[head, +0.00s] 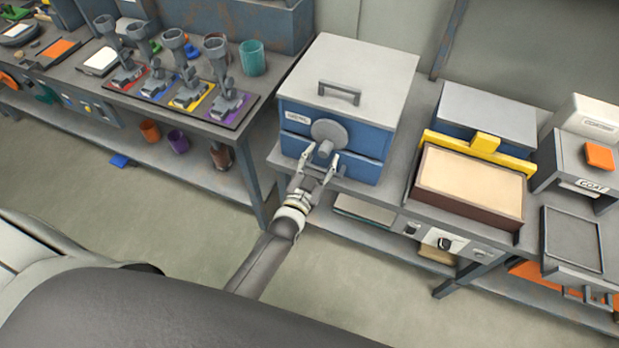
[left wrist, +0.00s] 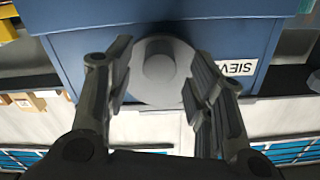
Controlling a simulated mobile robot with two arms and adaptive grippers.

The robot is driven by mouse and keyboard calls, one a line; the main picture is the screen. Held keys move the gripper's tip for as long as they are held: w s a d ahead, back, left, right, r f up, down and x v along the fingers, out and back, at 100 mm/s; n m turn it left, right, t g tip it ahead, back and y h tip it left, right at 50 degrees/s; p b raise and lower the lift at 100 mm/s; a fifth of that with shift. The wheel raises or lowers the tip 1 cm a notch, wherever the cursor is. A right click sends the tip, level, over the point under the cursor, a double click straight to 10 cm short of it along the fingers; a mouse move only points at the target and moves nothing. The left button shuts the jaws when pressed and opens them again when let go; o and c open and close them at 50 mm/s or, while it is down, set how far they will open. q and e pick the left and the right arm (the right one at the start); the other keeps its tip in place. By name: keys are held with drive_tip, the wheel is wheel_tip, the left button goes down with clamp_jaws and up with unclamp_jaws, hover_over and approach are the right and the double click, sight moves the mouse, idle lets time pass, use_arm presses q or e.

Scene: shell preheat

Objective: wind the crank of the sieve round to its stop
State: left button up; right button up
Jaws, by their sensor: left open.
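The sieve (head: 365,94) is a blue box with a grey lid and a lid handle, standing on the bench. Its crank (head: 328,131) is a grey round disc with a knob on the front face. My left gripper (head: 317,160) is open in front of the crank, with one finger to each side of the knob. In the left wrist view the crank (left wrist: 160,68) lies between and beyond the spread fingers (left wrist: 157,90), and a label reading SIEV (left wrist: 236,68) shows upside down to the right. I cannot tell whether the fingers touch the knob. My right gripper is not in view.
To the right stands a tray of sand-coloured material (head: 468,187) with a yellow bar (head: 480,146) behind it. To the left, several grey clamp-like devices stand on coloured pads beside a teal cup (head: 252,58). A lower shelf (head: 205,172) runs beneath the left bench.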

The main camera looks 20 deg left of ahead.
use_arm(q)
drive_tip(key=s, duration=0.9)
drive_tip(key=shift+a, duration=0.2)
drive_tip(key=shift+s, duration=0.1)
drive_tip(key=s+f+g+b, duration=0.1)
drive_tip(key=s+f+g, duration=0.3)
drive_tip(key=f, duration=0.6)
drive_tip(key=s+f+g+h+b, duration=0.1)
drive_tip(key=s+f+g, duration=0.1)
drive_tip(key=s+f, duration=0.5)
drive_tip(key=s+f+g+b, duration=0.1)
drive_tip(key=s+f+g, duration=0.2)
drive_tip(key=f, duration=0.9)
drive_tip(key=s+a+f+g, duration=0.2)
drive_tip(key=s+f, duration=0.3)
drive_tip(key=s, duration=0.3)
drive_tip(key=s+a+f+g+y+b, duration=0.1)
drive_tip(key=s+a+f+g, duration=0.1)
drive_tip(key=s+f, duration=0.3)
drive_tip(key=s+a+f+n+g, duration=0.1)
drive_tip(key=s+f+g, duration=0.3)
drive_tip(key=s, duration=0.8)
drive_tip(key=shift+s+a+f+y, duration=0.25)
drive_tip(key=shift+a+f+y, duration=0.05)
drive_tip(key=shift+a+f, duration=0.15)
